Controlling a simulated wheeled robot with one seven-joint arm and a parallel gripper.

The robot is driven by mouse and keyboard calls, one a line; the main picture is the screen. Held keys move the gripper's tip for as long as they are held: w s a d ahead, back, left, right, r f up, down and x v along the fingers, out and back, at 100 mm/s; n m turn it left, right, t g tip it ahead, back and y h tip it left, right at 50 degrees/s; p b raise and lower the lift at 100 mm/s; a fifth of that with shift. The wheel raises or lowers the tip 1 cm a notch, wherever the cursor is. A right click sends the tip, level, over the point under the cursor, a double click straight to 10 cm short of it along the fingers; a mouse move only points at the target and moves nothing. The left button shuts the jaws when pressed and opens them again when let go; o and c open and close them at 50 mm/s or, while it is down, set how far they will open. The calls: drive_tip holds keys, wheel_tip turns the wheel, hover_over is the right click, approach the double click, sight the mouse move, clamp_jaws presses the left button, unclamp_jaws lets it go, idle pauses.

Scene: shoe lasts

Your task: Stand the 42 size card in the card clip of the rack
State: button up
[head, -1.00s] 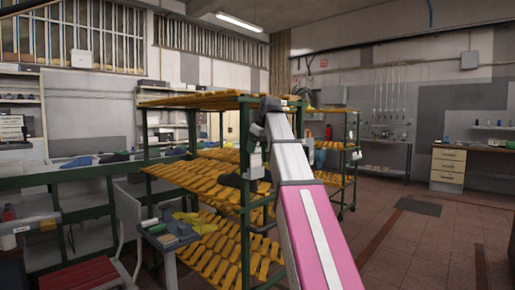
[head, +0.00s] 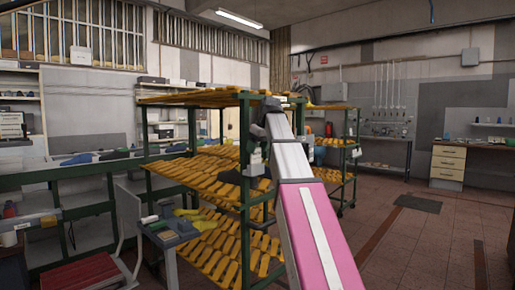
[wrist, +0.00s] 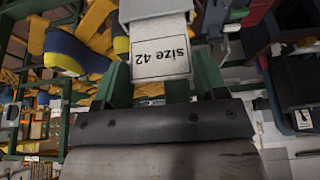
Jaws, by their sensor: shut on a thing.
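The size card (wrist: 160,62) is pale, with "size 42" reading upside down in the wrist view. My gripper (wrist: 163,78) is shut on it, with green fingers on either side of the card. A light grey block (wrist: 153,9) meets the card's far edge at the top of that view. I cannot tell if it is the card clip, or whether the card sits in it. In the head view my gripper (head: 254,158) is small, against the near corner of the green rack (head: 245,200). The card cannot be made out there.
The rack holds rows of orange-yellow pieces on its shelves (head: 215,172). A small stand (head: 165,238) with grey and yellow things is at its left. A blue and yellow thing (wrist: 66,50) is close on the left in the wrist view. Open floor (head: 415,250) lies right.

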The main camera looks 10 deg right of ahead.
drive_tip(key=shift+f, duration=0.6)
idle(0.4)
drive_tip(key=o, duration=1.1)
drive_tip(key=shift+r, duration=0.2)
drive_tip(key=shift+v, duration=1.9)
drive_tip(key=v, duration=0.5)
drive_tip(key=shift+s+d+r, duration=0.15)
drive_tip(key=shift+s+r, duration=0.1)
